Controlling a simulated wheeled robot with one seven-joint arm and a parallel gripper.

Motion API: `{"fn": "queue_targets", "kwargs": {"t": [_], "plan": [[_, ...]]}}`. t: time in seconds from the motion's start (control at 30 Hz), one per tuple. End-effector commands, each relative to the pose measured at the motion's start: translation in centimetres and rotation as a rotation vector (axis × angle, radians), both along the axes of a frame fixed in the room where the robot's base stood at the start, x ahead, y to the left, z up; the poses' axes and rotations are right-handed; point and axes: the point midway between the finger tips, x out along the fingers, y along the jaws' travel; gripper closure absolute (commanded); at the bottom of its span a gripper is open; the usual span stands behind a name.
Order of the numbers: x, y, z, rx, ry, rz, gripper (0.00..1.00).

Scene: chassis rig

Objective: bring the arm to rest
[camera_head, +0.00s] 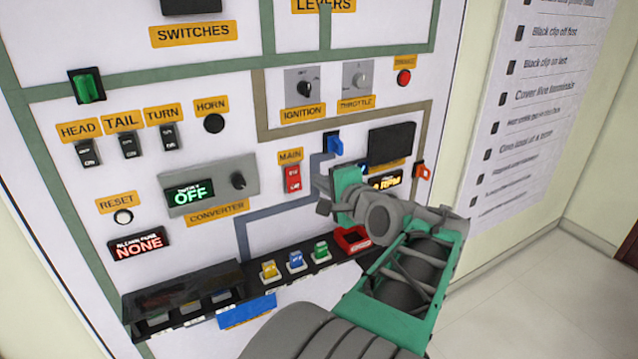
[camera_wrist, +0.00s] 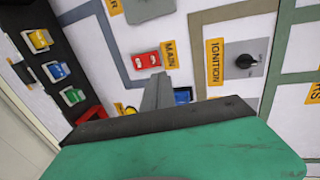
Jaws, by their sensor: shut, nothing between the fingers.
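My arm reaches from the bottom right of the head view toward the upright panel (camera_head: 180,75). My gripper (camera_head: 322,190) is in front of the panel, just right of the red MAIN switch (camera_head: 293,179) and below a blue clip (camera_head: 333,145). In the wrist view my gripper (camera_wrist: 156,92) shows as grey fingers shut together with nothing held. The MAIN switch also shows there (camera_wrist: 146,61), beyond the fingertips. A blue part (camera_wrist: 183,95) shows beside the fingers. I cannot tell if the fingertips touch the panel.
A black tray (camera_head: 185,290) with yellow (camera_head: 269,270), blue (camera_head: 296,261) and green (camera_head: 320,251) fuse-like parts juts from the panel's lower edge. A red part (camera_head: 352,240) sits at its right end, close to my arm. Open floor (camera_head: 505,290) lies to the right.

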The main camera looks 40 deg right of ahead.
Motion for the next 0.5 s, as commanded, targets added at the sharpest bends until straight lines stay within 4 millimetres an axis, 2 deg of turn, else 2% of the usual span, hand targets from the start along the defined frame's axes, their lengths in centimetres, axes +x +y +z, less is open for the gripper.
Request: {"fn": "queue_targets", "kwargs": {"t": [0.17, 0.27, 0.37, 0.43, 0.5], "plan": [[0.1, 0.0, 0.0, -0.002, 0.003, 0.002, 1.00], [1.1, 1.7, -1.0, -0.039, 0.054, 0.045, 1.00], [3.4, 6.4, -3.7, -0.156, 0.205, 0.175, 1.00], [4.6, 11.1, -6.4, -0.282, 0.348, 0.314, 1.00], [4.6, 15.8, -9.1, -0.426, 0.490, 0.469, 1.00]]}}
